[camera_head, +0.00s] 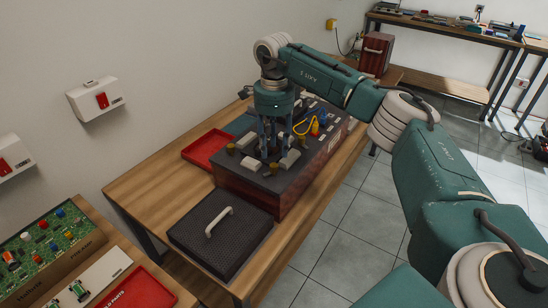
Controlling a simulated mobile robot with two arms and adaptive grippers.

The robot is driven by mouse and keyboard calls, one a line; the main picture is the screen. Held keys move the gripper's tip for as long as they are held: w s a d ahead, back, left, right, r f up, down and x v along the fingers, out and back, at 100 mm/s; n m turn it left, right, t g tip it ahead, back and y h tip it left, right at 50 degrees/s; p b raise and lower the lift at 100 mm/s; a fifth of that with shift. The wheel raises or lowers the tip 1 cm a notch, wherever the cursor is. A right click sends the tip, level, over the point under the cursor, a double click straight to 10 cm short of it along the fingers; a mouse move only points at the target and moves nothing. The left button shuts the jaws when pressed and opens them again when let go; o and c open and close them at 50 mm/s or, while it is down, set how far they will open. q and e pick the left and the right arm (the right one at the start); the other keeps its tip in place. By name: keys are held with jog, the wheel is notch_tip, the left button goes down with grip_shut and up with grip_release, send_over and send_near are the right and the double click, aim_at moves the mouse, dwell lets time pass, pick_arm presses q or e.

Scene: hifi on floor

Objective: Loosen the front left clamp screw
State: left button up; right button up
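The hifi unit (240,186), a dark-topped box with reddish-brown sides, stands on the wooden bench. Small brass-coloured knobs sit on its top, one at the left edge (231,148) and one near the front (273,169); they look like clamp screws, but I cannot tell which is the front left one. Pale grey blocks (250,163) lie near them. My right gripper (274,153) points straight down over the middle of the top. Its fingers look apart, with the tips low among the parts; contact is too small to tell. My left gripper is not in view.
A dark mesh cover (190,235) with a pale handle lies in front of the unit. A red tray (208,149) is behind left. Yellow and blue tools (315,127) lie at the unit's far end. A circuit board (40,250) stands lower left.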

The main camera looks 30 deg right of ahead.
aim_at(274, 165)
notch_tip(274, 165, up, 6)
dwell(0.6)
